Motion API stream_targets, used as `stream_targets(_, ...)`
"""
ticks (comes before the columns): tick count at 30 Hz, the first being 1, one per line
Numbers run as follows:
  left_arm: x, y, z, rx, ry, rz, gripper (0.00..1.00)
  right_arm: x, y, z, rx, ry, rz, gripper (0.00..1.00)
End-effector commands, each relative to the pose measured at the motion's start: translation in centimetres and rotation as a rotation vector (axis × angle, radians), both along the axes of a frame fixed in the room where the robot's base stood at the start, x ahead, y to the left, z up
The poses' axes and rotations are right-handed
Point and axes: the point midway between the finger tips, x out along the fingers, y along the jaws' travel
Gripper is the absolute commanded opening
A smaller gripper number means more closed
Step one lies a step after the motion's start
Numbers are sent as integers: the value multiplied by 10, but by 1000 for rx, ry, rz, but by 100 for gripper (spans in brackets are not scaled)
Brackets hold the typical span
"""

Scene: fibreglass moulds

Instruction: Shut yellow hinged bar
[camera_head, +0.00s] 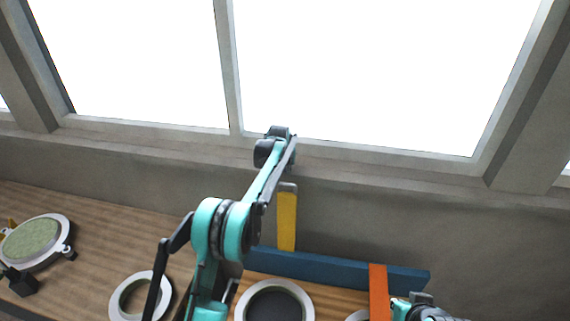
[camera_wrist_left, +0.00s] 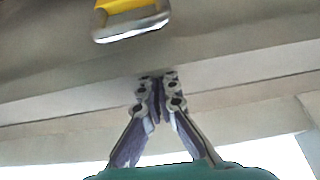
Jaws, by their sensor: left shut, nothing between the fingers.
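The yellow hinged bar (camera_head: 287,220) stands upright above a blue beam (camera_head: 340,268), with a grey metal loop at its top end. In the left wrist view the bar's yellow end and metal loop (camera_wrist_left: 130,22) show at the top edge. My left gripper (camera_head: 278,134) is up by the window sill, above the bar's top end. In the left wrist view its fingers (camera_wrist_left: 158,80) are together and empty, apart from the loop. My right arm shows in part at the lower right, beside an orange bar (camera_head: 378,290); its fingers cannot be made out.
A wooden bench (camera_head: 85,235) runs along the grey wall below a bright window. White rings (camera_head: 245,303) lie at the front, partly behind my left arm. A round green-topped mould (camera_head: 32,240) with clamps sits at the far left.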

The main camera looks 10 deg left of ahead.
Motion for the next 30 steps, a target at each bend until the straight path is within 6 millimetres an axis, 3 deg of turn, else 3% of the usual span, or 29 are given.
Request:
stream_targets(9, -36, 0, -2, 0, 0, 0, 0, 0, 0, 7, 0, 0, 0, 0)
stream_targets(24, -41, -1, -3, 0, -3, 0, 0, 0, 0, 7, 0, 0, 0, 0)
stream_targets(30, -50, -9, -4, 0, -40, -1, 0, 0, 0, -3, 0, 0, 0, 0)
